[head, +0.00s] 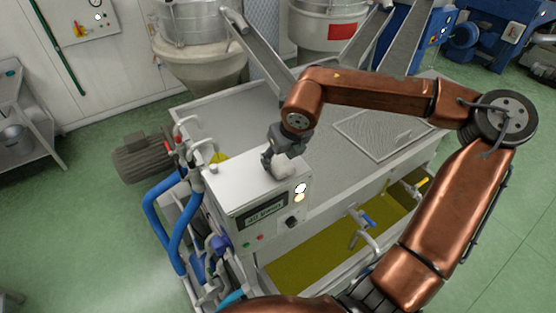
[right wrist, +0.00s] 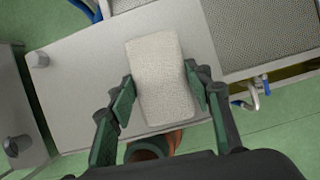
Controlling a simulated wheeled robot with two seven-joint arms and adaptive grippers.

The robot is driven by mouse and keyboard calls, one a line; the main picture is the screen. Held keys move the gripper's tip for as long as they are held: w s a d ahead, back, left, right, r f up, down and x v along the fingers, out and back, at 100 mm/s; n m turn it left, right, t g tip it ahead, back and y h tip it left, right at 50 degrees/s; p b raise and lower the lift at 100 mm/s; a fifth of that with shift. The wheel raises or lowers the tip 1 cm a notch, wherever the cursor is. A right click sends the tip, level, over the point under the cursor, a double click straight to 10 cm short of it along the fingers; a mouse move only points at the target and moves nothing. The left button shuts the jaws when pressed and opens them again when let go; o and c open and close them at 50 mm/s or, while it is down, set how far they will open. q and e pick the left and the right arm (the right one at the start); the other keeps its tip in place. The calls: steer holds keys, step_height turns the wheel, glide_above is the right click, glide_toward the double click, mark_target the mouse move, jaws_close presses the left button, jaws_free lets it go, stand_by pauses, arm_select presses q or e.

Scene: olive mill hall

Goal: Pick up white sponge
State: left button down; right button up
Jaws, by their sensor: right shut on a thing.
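The white sponge (right wrist: 160,78) is a pale, rough rectangular block between the green-padded fingers of my right gripper (right wrist: 160,98) in the right wrist view. In the head view the right gripper (head: 275,161) points down at the top of the grey control box, shut on the sponge (head: 283,168), which shows only in part beside the fingers. The sponge is at or just over the box top (head: 236,184); I cannot tell whether it touches. My left gripper is not in view.
The box carries a display (head: 264,213) and buttons on its front. Blue hoses (head: 158,215) and a motor (head: 143,158) lie to its left. A tank of yellow-green oil (head: 330,255) with taps lies in front and right. Steel hoppers (head: 195,45) and chutes stand behind.

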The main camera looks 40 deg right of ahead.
steer(key=shift+r, duration=0.1)
step_height(320, 180, up, 14)
steer(key=b, duration=0.2)
step_height(320, 180, up, 14)
glide_above(278, 160)
steer(key=o, duration=0.4)
steer(key=shift+c, duration=0.2)
steer(key=c, duration=0.4)
